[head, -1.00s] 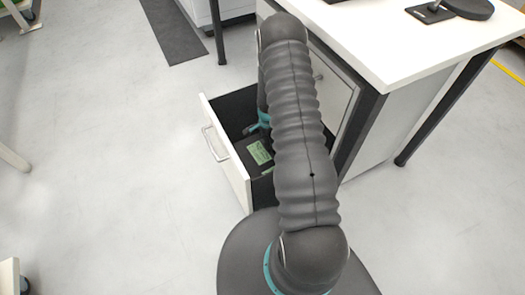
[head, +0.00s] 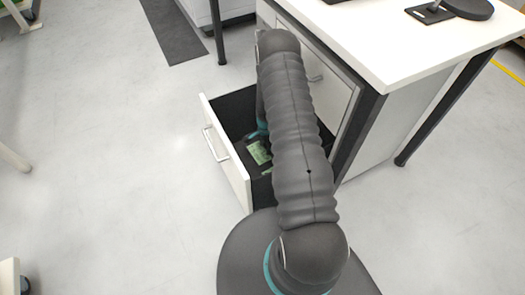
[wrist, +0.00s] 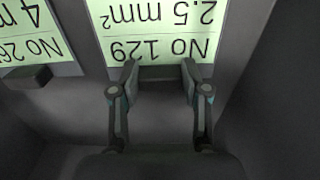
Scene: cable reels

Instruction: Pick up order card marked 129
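The order card marked 129 (wrist: 160,30) is pale green with dark print. It reads "No 129" and "2.5 mm²", upside down at the top of the wrist view. A dark raised tab (wrist: 161,73) is at its near edge. My gripper (wrist: 160,76) has one finger at each end of this tab, with little or no gap visible. Whether the fingers press on it is unclear. In the head view a green card (head: 259,152) shows inside the open drawer (head: 226,150), and my arm hides most of the gripper.
A second green card (wrist: 28,35), reading "No 26" before being cut off, lies to the left with its own dark tab (wrist: 29,78). Dark drawer walls surround the cards. The white desk top (head: 400,45) is above and to the right of the drawer. Open floor lies left.

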